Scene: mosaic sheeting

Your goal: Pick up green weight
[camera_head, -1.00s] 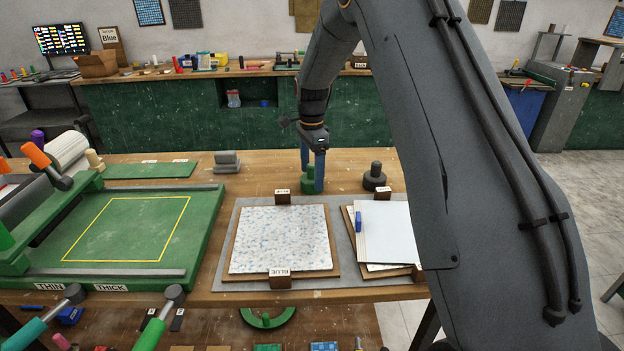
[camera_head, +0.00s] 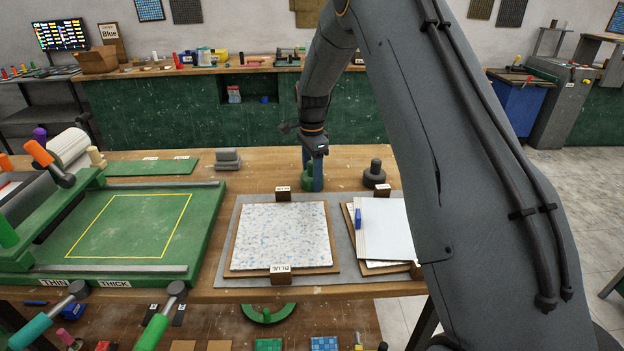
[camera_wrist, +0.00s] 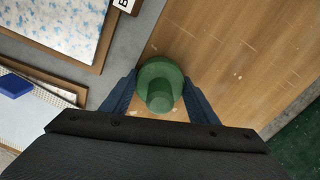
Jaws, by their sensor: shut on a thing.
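The green weight (camera_wrist: 160,79) is a round green piece with a narrower knob on top. In the wrist view it sits between the two blue fingers of my gripper (camera_wrist: 158,98), which are shut on it. In the head view the weight (camera_head: 307,183) stands on the wooden table behind the speckled mosaic board, partly hidden by the fingers of my gripper (camera_head: 313,177). It looks upright and at table height; I cannot tell whether any gap lies beneath it.
A dark weight (camera_head: 375,174) stands a little to the right. A mosaic sheet (camera_head: 279,237) with brown label blocks lies in front, beside white sheets (camera_head: 385,232). A green press (camera_head: 130,225) fills the left. Bare wood (camera_head: 262,170) shows left of the weight.

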